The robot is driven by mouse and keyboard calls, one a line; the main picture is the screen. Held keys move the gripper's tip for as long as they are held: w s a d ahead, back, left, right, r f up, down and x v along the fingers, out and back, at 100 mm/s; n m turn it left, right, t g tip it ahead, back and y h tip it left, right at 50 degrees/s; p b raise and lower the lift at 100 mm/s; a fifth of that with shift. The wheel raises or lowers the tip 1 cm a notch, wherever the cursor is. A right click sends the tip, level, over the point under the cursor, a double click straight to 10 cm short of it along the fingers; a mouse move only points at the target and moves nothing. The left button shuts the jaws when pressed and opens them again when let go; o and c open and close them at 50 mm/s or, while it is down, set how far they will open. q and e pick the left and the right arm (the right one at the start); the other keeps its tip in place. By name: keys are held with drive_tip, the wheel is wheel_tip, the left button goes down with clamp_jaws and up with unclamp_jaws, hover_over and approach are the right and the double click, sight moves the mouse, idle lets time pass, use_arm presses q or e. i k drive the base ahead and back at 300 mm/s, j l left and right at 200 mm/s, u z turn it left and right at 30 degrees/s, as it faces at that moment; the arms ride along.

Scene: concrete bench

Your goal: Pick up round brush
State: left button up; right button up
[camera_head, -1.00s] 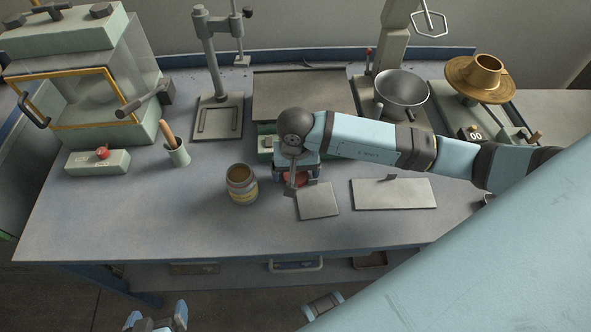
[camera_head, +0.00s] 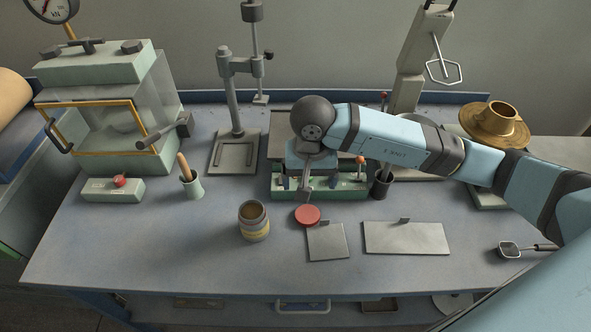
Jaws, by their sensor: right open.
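My right gripper (camera_head: 305,185) is open and points down over the green rack (camera_head: 345,195) at the middle of the bench. The gripper and wrist hide part of the rack and whatever is right below them. I cannot make out a round brush for certain. A wooden handle (camera_head: 184,167) stands in a small green cup (camera_head: 193,187) left of the gripper; its other end is hidden in the cup. A dark cup (camera_head: 381,187) stands right of the rack, partly behind my arm. My left gripper is out of view.
A red disc (camera_head: 307,215) lies just in front of the rack. An open jar (camera_head: 254,222) and flat metal plates (camera_head: 406,238) stand nearby. A stand (camera_head: 235,110) and a glass-fronted box (camera_head: 105,115) are behind left. The front left of the bench is clear.

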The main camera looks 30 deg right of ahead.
sight(186, 172)
drive_tip(key=k, duration=1)
